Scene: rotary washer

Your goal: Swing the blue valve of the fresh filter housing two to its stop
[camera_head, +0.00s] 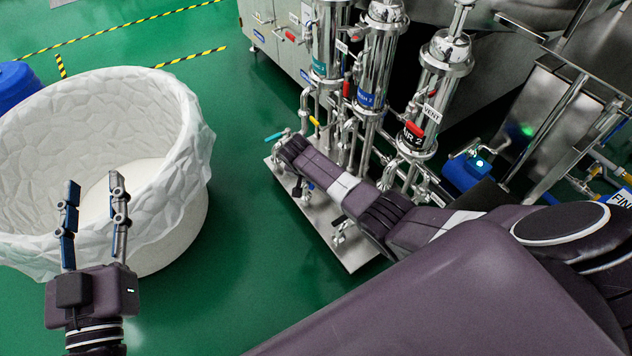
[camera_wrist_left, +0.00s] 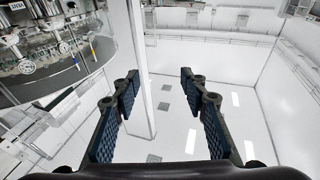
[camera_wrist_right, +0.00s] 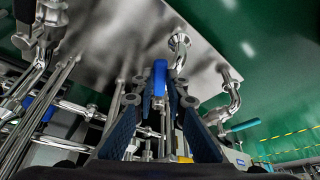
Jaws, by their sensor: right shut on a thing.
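The blue valve handle (camera_wrist_right: 160,70) stands upright between the fingertips of my right gripper (camera_wrist_right: 160,88) in the right wrist view. That gripper is shut on it, over a steel plate with pipes. In the head view my right arm hides the blue valve and the right fingertips. The filter housings are steel cylinders on the skid; the middle one has a blue label (camera_head: 366,98), too small to read surely. My left gripper (camera_head: 95,185) is open and empty, in front of the white lined tub. It shows open in the left wrist view (camera_wrist_left: 158,84) too.
A teal handle (camera_wrist_right: 242,126) is close to the right gripper on its right. Red handles (camera_head: 415,129) sit on the housings and a yellow handle (camera_head: 315,121) lower down. The white tub (camera_head: 190,130) stands at left. Green floor is free between tub and skid plate (camera_head: 345,255).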

